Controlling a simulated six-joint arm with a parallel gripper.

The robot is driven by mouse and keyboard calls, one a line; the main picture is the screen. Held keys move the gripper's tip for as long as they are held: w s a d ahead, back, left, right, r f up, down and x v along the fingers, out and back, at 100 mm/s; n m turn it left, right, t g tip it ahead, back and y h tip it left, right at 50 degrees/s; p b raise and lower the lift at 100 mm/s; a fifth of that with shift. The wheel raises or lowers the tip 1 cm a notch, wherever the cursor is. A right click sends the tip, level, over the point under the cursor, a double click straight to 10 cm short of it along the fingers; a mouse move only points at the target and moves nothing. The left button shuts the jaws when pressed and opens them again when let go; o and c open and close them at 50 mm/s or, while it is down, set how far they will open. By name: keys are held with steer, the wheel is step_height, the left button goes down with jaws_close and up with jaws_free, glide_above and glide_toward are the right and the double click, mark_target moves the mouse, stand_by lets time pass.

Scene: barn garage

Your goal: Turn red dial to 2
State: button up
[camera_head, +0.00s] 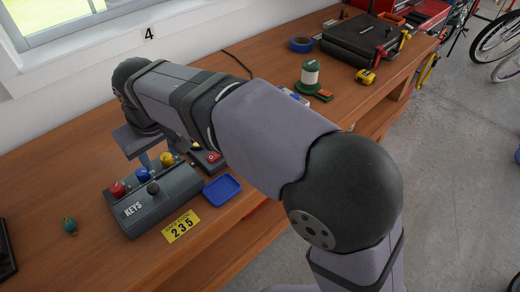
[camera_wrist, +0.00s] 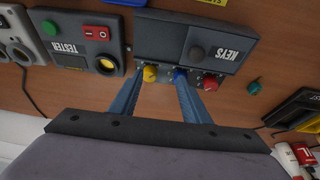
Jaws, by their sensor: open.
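The red dial (camera_head: 117,189) sits at the left end of the back edge of the dark grey KEYS box (camera_head: 165,205). A blue dial (camera_head: 142,174) and a yellow dial (camera_head: 166,159) follow to its right. In the wrist view the red dial (camera_wrist: 210,82) is right of the blue dial (camera_wrist: 180,73) and yellow dial (camera_wrist: 150,73). My gripper (camera_wrist: 160,80) is open and empty. The red dial is outside the fingers. Its setting is too small to read.
The TESTER box (camera_wrist: 82,40) stands beside the KEYS box. A blue tray (camera_head: 222,189) and a yellow card reading 235 (camera_head: 181,226) lie in front. A small teal object (camera_head: 70,226) is to the left. Bench space between it and the KEYS box is clear.

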steer(key=w+d+m+p, duration=0.1)
steer(key=d, duration=0.6)
steer(key=w+d+f+m+h+p, duration=0.1)
steer(key=d+m, duration=0.1)
steer(key=d, duration=0.5)
steer(key=w+d+f+m+p, duration=0.1)
steer(key=d+p, duration=0.1)
steer(key=d, duration=0.5)
steer(key=shift+w+f+m+h, duration=0.25)
steer(key=shift+w+m+h, duration=0.05)
steer(key=shift+w+h, duration=0.1)
steer(key=shift+s+d+f, duration=0.15)
steer(key=shift+d, duration=0.35)
steer(key=shift+s+d+f, duration=0.1)
steer(key=shift+d, duration=0.35)
steer(key=shift+w+a, duration=0.1)
steer(key=s+d+f+g, duration=0.2)
steer(key=s+f, duration=0.4)
steer(key=s+d+f+m, duration=0.1)
steer(key=s+d+m, duration=0.1)
steer(key=s+d, duration=0.2)
steer(key=s+d+f+m+g+p, duration=0.1)
steer(key=s+d, duration=0.3)
steer(key=d, duration=0.5)
steer(key=shift+d+m+h, duration=0.4)
steer(key=shift+m, duration=0.3)
